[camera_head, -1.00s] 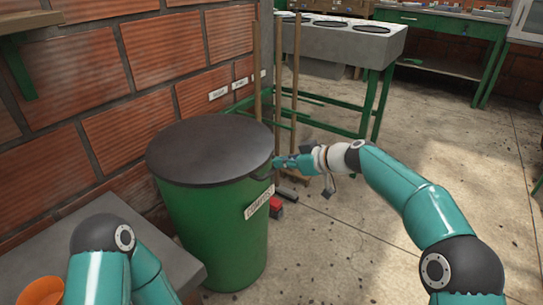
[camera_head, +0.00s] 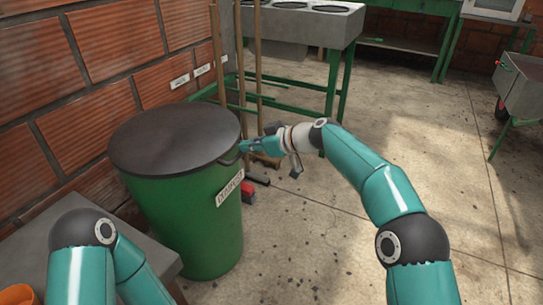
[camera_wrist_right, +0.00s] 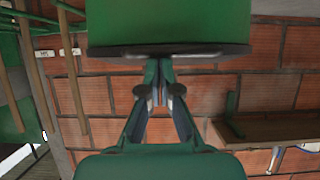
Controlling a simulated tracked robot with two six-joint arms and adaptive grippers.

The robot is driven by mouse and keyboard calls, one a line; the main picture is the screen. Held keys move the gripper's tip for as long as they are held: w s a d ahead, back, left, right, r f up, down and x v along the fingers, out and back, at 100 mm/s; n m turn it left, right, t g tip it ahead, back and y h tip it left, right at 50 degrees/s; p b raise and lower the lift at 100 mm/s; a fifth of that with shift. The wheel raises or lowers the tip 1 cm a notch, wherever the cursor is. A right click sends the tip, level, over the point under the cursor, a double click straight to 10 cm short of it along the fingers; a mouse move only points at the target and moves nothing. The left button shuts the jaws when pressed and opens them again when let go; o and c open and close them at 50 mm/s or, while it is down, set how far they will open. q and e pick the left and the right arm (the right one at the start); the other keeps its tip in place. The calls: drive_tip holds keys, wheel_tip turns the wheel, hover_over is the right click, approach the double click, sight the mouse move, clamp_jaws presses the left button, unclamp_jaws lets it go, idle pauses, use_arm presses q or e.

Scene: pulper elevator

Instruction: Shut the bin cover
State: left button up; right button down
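The round dark bin cover (camera_head: 175,137) lies flat across the top of the green bin (camera_head: 195,222), which carries a white label (camera_head: 230,188). No gap shows between cover and bin. My right gripper (camera_head: 244,147) is at the cover's right edge, by a small handle on the bin's side. In the right wrist view the cover's dark rim (camera_wrist_right: 200,50) and the green bin (camera_wrist_right: 165,22) appear upside down. There the right fingertips (camera_wrist_right: 158,75) are close together at the rim; I see nothing clearly between them. My left gripper is out of view; only the left arm's elbow shows.
A grey ledge (camera_head: 28,262) with an orange container (camera_head: 18,294) is at lower left. Wooden poles (camera_head: 258,60) and a green-legged concrete basin (camera_head: 300,25) stand behind the bin. A red object (camera_head: 249,191) lies beside it. Floor at right is open.

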drive_tip(key=s+d+f, duration=0.2)
drive_tip(key=d, duration=0.4)
drive_tip(key=s+d+f, duration=0.1)
drive_tip(key=d+f, duration=0.1)
drive_tip(key=d, duration=0.3)
drive_tip(key=s+d+f+m+g+h, duration=0.1)
drive_tip(key=s+d+f, duration=0.1)
drive_tip(key=s+f, duration=0.45)
drive_tip(key=s+d+f+m+g+h, duration=0.2)
drive_tip(key=s+f, duration=0.1)
drive_tip(key=f, duration=0.6)
drive_tip(key=s+d+f+m+g+h, duration=0.1)
drive_tip(key=s+d+f, duration=0.2)
drive_tip(key=s+f, duration=0.35)
drive_tip(key=s+d+f+m+g+h+p, duration=0.15)
drive_tip(key=s+f+m, duration=0.35)
drive_tip(key=s, duration=0.6)
drive_tip(key=s+d+f+m+g+h, duration=0.1)
drive_tip(key=s+d+f+m+h, duration=0.1)
drive_tip(key=s+f, duration=0.75)
wheel_tip(320, 180, up, 41)
drive_tip(key=m+t+p, duration=0.1)
drive_tip(key=m+p, duration=0.3)
drive_tip(key=p, duration=3.4)
drive_tip(key=shift+s+d+t, duration=0.15)
drive_tip(key=shift+d+t, duration=0.1)
drive_tip(key=shift+t, duration=0.1)
